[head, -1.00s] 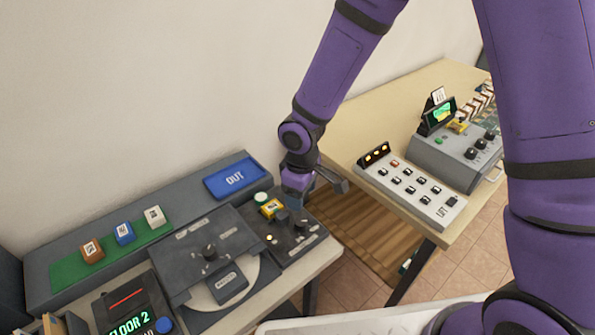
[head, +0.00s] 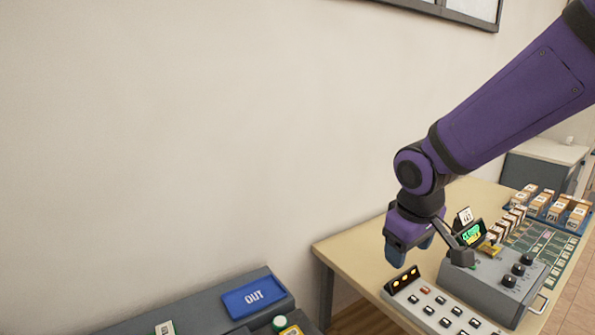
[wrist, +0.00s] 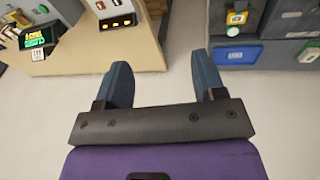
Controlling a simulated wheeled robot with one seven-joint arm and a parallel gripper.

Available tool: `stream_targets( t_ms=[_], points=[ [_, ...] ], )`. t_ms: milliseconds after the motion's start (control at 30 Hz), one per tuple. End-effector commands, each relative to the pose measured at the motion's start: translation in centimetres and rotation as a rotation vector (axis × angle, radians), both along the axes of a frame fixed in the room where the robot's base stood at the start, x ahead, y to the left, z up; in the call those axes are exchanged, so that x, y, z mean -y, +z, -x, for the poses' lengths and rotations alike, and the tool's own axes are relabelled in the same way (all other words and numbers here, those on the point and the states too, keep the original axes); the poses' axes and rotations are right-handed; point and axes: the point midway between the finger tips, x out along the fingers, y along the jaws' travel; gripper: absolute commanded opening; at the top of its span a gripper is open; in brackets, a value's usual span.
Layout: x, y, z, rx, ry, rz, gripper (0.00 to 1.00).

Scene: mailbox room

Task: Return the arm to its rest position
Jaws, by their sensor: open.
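My gripper (wrist: 165,85) is open in the wrist view. In the head view my gripper (head: 410,250) hangs from my purple arm, in front of the wall and above the left part of the wooden table (head: 345,250). One finger hides part of the other there, and nothing shows in its grip.
A white button panel (head: 445,310) and a grey console (head: 490,280) with a small screen stand on the wooden table. Several boxes (head: 560,210) sit farther back. A grey unit with a blue OUT tray (head: 255,297) is at lower left. The wall area at left is clear.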

Motion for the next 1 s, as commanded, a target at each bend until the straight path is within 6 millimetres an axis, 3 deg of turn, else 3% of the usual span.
stream_targets(
  t_ms=[33,200,500,800,1000],
  points=[
    [1.0,1.4,0.7,0.022,-0.037,-0.008,0.63],
    [3.8,5.0,3.5,0.072,-0.144,-0.04,0.63],
    [7.7,9.8,9.5,0.158,-0.321,-0.125,0.63],
    [9.8,12.2,15.2,0.228,-0.448,-0.225,0.63],
    [10.1,12.6,16.7,0.243,-0.478,-0.255,0.63]
  ],
)
